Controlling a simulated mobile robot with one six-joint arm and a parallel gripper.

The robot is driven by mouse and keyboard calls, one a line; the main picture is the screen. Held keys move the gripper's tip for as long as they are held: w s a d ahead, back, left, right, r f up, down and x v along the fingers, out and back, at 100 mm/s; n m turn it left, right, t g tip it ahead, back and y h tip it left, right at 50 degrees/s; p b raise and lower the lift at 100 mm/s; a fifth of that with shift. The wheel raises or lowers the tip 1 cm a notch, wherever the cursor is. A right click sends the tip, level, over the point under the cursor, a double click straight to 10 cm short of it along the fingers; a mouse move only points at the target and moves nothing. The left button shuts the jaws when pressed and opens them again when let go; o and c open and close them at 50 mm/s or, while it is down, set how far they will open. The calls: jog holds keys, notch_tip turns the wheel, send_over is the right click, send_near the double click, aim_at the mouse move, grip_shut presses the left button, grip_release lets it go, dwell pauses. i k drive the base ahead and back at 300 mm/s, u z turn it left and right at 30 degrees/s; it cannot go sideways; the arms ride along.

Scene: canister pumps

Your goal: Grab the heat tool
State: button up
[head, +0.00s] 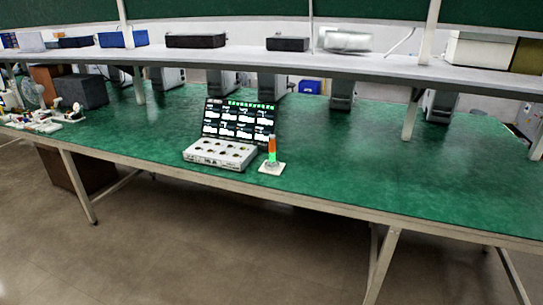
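I cannot make out a heat tool for certain in the head view. A cluster of small white and red items (42,120) lies at the far left end of the green bench (370,165), too small to tell apart. A grey-white box with round holes in its top (219,153) stands near the bench's front edge, with a dark panel of lit white displays (239,119) behind it. A small signal light in orange and green (272,150) stands on a white base to its right. My gripper is not in view.
A raised shelf (230,58) runs along the back with several boxes on it; its posts come down onto the bench. A dark grey box (82,91) stands at the left. The bench's right half is mostly clear. Bench legs (381,268) stand on the open brown floor (200,245).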

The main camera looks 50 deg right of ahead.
aim_at(273, 163)
jog(key=u, duration=0.05)
jog(key=i, duration=1)
jog(key=z, duration=0.05)
